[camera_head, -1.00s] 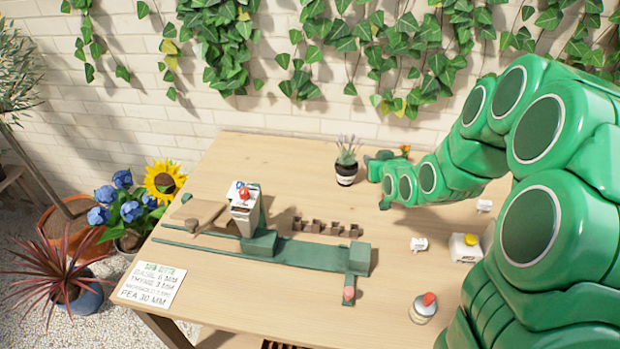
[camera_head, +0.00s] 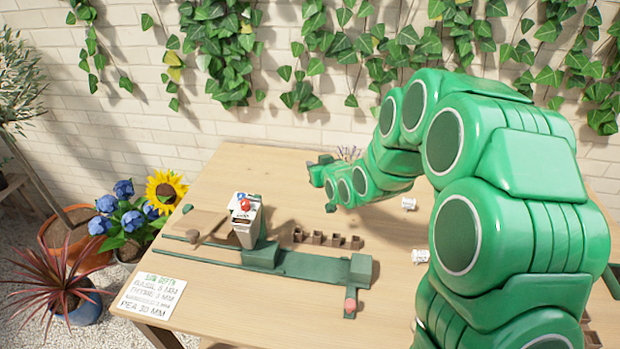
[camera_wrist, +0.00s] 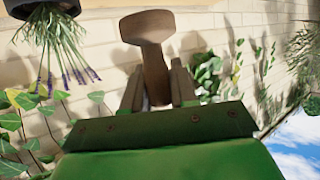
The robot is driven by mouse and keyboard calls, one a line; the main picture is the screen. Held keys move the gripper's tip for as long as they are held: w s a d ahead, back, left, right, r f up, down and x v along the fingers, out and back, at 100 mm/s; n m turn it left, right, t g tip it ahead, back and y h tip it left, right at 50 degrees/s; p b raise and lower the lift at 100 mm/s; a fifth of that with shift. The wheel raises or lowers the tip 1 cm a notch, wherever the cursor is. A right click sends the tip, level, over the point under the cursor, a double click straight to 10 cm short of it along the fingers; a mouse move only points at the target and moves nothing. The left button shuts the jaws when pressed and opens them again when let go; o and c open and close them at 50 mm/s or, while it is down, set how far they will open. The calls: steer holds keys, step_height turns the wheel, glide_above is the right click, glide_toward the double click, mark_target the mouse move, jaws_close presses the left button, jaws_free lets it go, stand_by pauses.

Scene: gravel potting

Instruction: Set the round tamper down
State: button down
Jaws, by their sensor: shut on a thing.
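My gripper (camera_wrist: 158,92) is shut on a brown wooden tool with a broad flat end, which I take to be the round tamper (camera_wrist: 150,32). The tamper's shaft sits between the two fingers in the wrist view, and its broad end sticks out past them. In the head view my gripper (camera_head: 318,180) is above the back middle of the table (camera_head: 395,285), and the tamper cannot be made out there.
A seed-depth card (camera_head: 150,296) lies at the front left. The table's front middle is clear.

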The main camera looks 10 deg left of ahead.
steer(key=shift+w+a+f, duration=0.7)
steer(key=shift+w+f, duration=0.8)
steer(key=shift+w, duration=0.35)
steer(key=shift+w+a+f, duration=0.65)
steer(key=shift+w+f, duration=0.9)
steer(key=shift+w, duration=0.3)
steer(key=shift+w+a+f, duration=0.7)
steer(key=shift+w+f, duration=0.8)
steer(key=shift+w, duration=0.35)
steer(key=shift+f, duration=1.6)
steer(key=c, duration=0.9)
jaws_free()
steer(key=shift+f, duration=0.1)
steer(key=shift+s+r, duration=0.15)
steer(key=shift+r, duration=0.05)
steer(key=v, duration=1.1)
steer(key=shift+s+d+r, duration=0.2)
